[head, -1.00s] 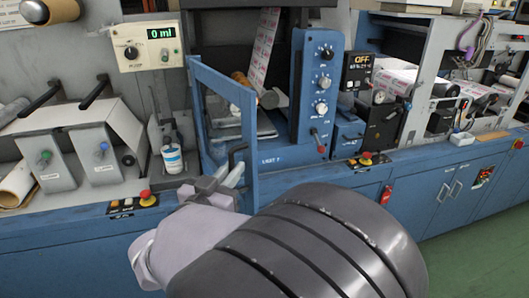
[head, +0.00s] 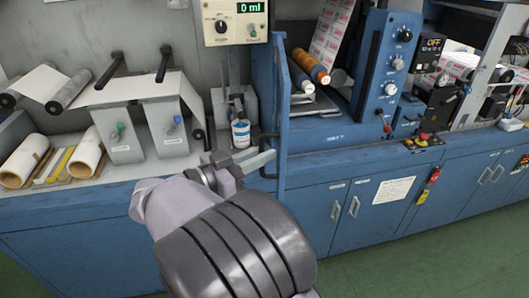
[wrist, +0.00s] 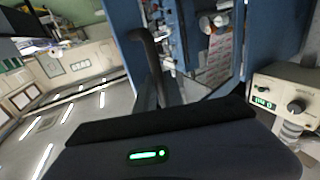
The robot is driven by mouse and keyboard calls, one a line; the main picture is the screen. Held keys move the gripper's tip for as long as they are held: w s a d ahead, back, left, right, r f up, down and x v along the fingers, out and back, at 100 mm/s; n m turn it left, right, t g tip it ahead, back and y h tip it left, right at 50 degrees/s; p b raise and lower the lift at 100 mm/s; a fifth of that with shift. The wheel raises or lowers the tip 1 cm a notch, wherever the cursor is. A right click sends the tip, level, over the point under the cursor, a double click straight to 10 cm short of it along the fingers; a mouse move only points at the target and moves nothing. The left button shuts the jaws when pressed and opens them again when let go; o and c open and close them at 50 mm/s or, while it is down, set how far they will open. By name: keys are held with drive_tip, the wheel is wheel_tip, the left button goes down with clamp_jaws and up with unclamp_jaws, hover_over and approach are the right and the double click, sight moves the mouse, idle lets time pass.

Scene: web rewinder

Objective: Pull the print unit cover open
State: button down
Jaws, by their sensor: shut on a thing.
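The print unit cover (head: 281,105) is a blue framed door, seen almost edge-on at the left side of the print unit's opening. It stands swung out from the unit. Its black bar handle (head: 268,148) is on the side facing left. My gripper (head: 262,161) is shut on the handle near its lower part; the fingertips partly hide it. In the wrist view, the dark handle (wrist: 147,45) rises from between the fingers of my gripper (wrist: 165,92). The blue cover frame stands right behind it.
Orange-ended rollers (head: 310,66) and a printed web (head: 332,30) show inside the unit. A blue control panel (head: 387,65) stands at right. A white-and-blue can (head: 240,133) and a 0 ml meter (head: 237,20) are left of the cover. Green floor is clear in front.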

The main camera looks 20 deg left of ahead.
drive_tip(key=shift+r, duration=0.15)
drive_tip(key=c, duration=1.5)
unclamp_jaws()
drive_tip(key=shift+w, duration=0.15)
drive_tip(key=shift+o, duration=0.2)
drive_tip(key=p+v, duration=0.4)
drive_tip(key=v, duration=1.3)
drive_tip(key=shift+s, duration=0.25)
drive_tip(key=shift+a, duration=0.1)
